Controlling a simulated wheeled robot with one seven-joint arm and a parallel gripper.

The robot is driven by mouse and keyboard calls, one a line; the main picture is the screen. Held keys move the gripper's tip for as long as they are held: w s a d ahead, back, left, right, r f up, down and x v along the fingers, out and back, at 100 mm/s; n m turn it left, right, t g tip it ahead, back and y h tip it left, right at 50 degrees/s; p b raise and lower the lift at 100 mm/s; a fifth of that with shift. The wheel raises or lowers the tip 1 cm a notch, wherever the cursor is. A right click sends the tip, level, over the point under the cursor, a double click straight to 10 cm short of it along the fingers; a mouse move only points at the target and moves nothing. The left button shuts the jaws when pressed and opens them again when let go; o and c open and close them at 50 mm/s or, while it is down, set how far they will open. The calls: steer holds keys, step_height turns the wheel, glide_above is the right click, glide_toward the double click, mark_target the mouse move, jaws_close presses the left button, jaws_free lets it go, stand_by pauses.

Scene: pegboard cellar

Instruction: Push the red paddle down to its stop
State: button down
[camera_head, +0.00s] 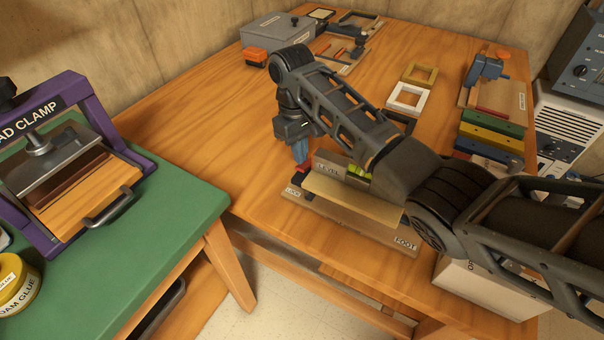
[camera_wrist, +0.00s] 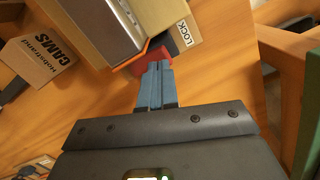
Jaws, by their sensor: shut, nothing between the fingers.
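The red paddle (camera_head: 303,173) shows as a small red part at the left end of a wooden fixture, by the LOCK label (camera_head: 293,192). My gripper (camera_head: 300,163) points down right over it, with its blue fingers shut and empty. In the wrist view the closed fingertips (camera_wrist: 158,67) overlap the red paddle (camera_wrist: 135,66), which shows on both sides of them. I cannot tell whether they touch it or how far down the paddle sits. The fixture's base (camera_head: 345,222) also carries a FOOT label and a grey level (camera_head: 330,168) behind a tan board.
A CAMS box (camera_wrist: 40,62) stands near the fingers in the wrist view. A white frame (camera_head: 407,97) and a yellow frame (camera_head: 420,74) lie behind my arm. A green bench (camera_head: 190,205) with a purple clamp (camera_head: 85,90) is at left. The tabletop left of the fixture is clear.

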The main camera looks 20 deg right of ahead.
steer(key=shift+f, duration=0.55)
steer(key=shift+f+b, duration=0.75)
steer(key=shift+f, duration=0.65)
steer(key=shift+r, duration=0.25)
steer(key=shift+w+a+r+b, duration=0.2)
steer(key=shift+w+r+b, duration=0.05)
steer(key=shift+w, duration=0.45)
steer(key=shift+w+a+r+b, duration=0.2)
steer(key=shift+w+b, duration=0.05)
steer(key=shift+w, duration=0.45)
steer(key=shift+r, duration=0.1)
step_height(320, 180, up, 8)
steer(key=shift+w+a, duration=0.15)
steer(key=shift+w, duration=0.25)
steer(key=shift+f, duration=0.2)
